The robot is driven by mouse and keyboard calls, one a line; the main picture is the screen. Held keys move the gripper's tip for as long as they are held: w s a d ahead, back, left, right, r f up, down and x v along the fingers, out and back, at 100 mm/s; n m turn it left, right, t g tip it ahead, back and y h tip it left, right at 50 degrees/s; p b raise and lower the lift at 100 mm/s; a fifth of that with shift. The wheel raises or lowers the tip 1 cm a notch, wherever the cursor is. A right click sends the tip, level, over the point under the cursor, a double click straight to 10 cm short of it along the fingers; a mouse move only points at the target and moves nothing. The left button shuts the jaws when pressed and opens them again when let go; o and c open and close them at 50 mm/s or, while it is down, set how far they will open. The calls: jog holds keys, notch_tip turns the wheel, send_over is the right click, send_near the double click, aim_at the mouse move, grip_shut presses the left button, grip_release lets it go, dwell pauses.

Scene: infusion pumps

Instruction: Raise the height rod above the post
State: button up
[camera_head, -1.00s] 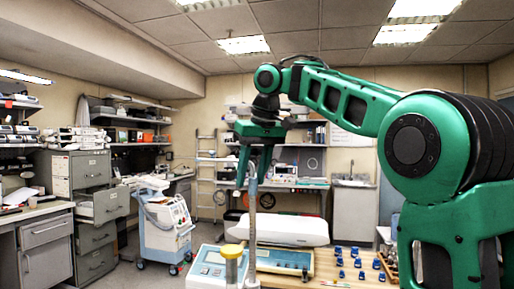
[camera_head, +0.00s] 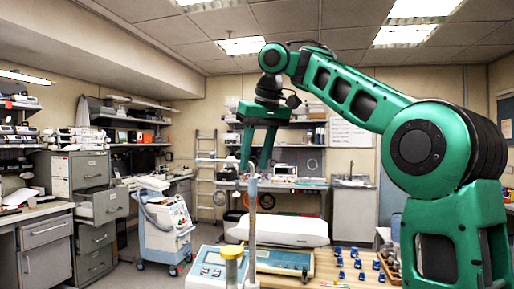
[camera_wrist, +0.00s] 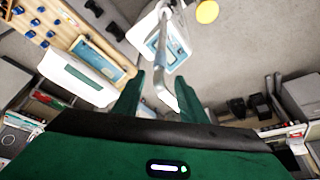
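A slim grey upright rod (camera_head: 252,220) stands in the centre foreground of the head view, its pale top just below my gripper. In the wrist view the rod (camera_wrist: 163,60) runs down between my two fingers, its pale end close to the right finger. My gripper (camera_head: 257,172) points down with its fingers spread. In the wrist view the gripper (camera_wrist: 160,85) also looks open, with gaps beside the rod. I cannot tell where the rod meets its post. A blue-and-white device (camera_head: 210,268) is beside the rod's lower part.
A yellow-capped cylinder (camera_head: 232,254) stands close to the left of the rod. Behind are a white device (camera_head: 285,230) and a wooden board (camera_head: 325,265) with several blue knobs. A wheeled cart (camera_head: 163,225) stands farther left on open floor.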

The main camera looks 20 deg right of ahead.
jog(key=v, duration=0.4)
jog(key=shift+d+r, duration=0.1)
jog(key=shift+r, duration=0.1)
dwell(0.4)
